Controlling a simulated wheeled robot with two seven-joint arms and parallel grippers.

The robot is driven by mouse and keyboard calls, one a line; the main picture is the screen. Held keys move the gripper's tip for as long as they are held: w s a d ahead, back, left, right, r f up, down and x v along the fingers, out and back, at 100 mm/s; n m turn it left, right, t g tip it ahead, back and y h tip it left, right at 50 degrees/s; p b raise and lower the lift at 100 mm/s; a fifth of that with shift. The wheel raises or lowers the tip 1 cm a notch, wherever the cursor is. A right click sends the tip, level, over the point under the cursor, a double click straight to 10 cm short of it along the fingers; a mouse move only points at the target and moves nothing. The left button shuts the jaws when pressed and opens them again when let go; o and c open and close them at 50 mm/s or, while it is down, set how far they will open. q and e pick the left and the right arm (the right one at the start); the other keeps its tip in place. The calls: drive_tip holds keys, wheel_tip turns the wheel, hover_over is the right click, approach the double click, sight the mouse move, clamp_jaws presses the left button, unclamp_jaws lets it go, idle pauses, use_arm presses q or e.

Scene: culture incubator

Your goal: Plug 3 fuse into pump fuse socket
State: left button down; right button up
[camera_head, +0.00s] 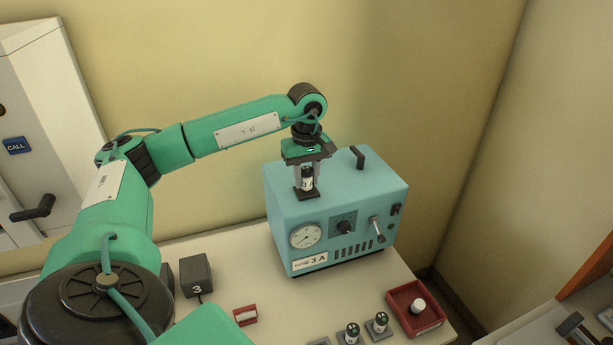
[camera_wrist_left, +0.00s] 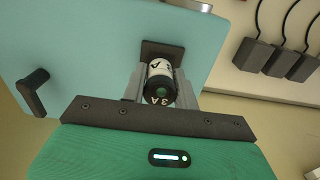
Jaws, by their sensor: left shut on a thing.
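The pump (camera_head: 335,205) is a light blue box on the table, with a gauge, a knob, a lever and a plate reading 3 A on its front. On its top is a dark square fuse socket (camera_head: 307,195), also in the left wrist view (camera_wrist_left: 163,52). My left gripper (camera_head: 306,180) points straight down over the socket, shut on an upright black and white fuse (camera_head: 307,176). The fuse is marked 3 A in the left wrist view (camera_wrist_left: 160,84). Its lower end is at the socket; I cannot tell whether it is seated. My right gripper is not in view.
Other fuses (camera_head: 352,333) stand in grey holders at the front, beside a red tray (camera_head: 403,322) with a white round piece (camera_head: 418,306). A dark box marked 3 (camera_head: 197,275) and a red block (camera_head: 245,315) lie left of them. A black handle (camera_head: 358,156) rises from the pump's top.

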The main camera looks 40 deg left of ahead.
use_arm(q)
drive_tip(key=shift+f+b, duration=0.4)
drive_tip(key=shift+f, duration=0.15)
drive_tip(key=c, duration=1)
unclamp_jaws()
drive_tip(key=shift+r, duration=0.1)
wheel_tip(320, 180, up, 7)
drive_tip(key=shift+f+b, duration=0.1)
drive_tip(key=shift+b, duration=1.15)
wheel_tip(320, 180, up, 5)
drive_tip(key=shift+r+p, duration=0.1)
drive_tip(key=shift+p, duration=0.2)
drive_tip(key=shift+r, duration=0.85)
drive_tip(key=shift+f, duration=0.1)
